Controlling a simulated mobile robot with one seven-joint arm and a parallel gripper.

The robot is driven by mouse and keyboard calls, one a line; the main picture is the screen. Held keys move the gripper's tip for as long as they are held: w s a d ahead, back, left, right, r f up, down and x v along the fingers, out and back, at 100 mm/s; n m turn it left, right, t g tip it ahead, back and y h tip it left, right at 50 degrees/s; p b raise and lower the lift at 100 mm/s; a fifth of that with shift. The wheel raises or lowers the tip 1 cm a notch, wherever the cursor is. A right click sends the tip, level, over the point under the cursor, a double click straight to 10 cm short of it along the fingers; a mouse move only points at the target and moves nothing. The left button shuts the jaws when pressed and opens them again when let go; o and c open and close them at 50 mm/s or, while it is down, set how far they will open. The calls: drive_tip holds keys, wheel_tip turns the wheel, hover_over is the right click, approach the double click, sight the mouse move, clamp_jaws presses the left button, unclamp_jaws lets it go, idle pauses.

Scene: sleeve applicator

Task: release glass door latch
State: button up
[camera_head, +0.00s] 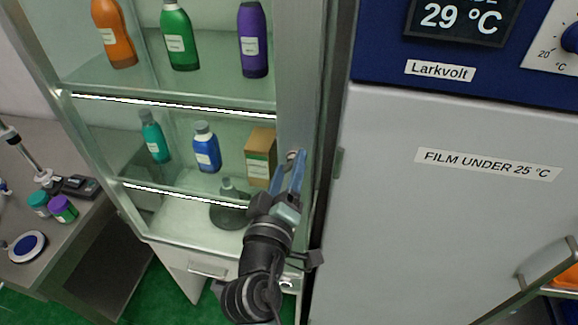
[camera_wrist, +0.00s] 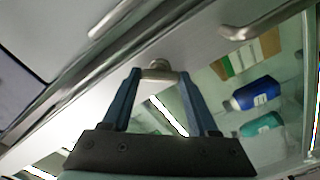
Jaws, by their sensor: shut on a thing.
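The glass door (camera_head: 215,95) fronts a metal-framed cabinet, and its frame post (camera_head: 300,70) stands at the right. The door looks closed. A small metal latch (camera_wrist: 163,72) sits on the frame, between my blue fingertips in the wrist view. My gripper (camera_head: 293,160) reaches up to the frame from below in the head view; its fingers also show in the wrist view (camera_wrist: 159,78). It is shut on the latch, which is mostly hidden by the fingers in the head view.
Bottles, such as a blue one (camera_head: 206,147), and a cardboard box (camera_head: 261,156) stand on shelves behind the glass. A grey unit labelled Larkvolt (camera_head: 440,70) stands close on the right. A bar handle (camera_wrist: 265,20) shows in the wrist view. A side table (camera_head: 75,240) is at left.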

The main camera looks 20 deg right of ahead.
drive_tip(key=n+p, duration=0.1)
drive_tip(key=n, duration=0.3)
drive_tip(key=shift+n, duration=0.3)
drive_tip(key=shift+f+n+p, duration=0.1)
drive_tip(key=shift+n+p, duration=0.55)
drive_tip(key=shift+n, duration=0.95)
drive_tip(key=o, duration=1.4)
drive_tip(key=b+v, duration=0.4)
drive_tip(key=v, duration=0.9)
drive_tip(key=shift+b, duration=0.4)
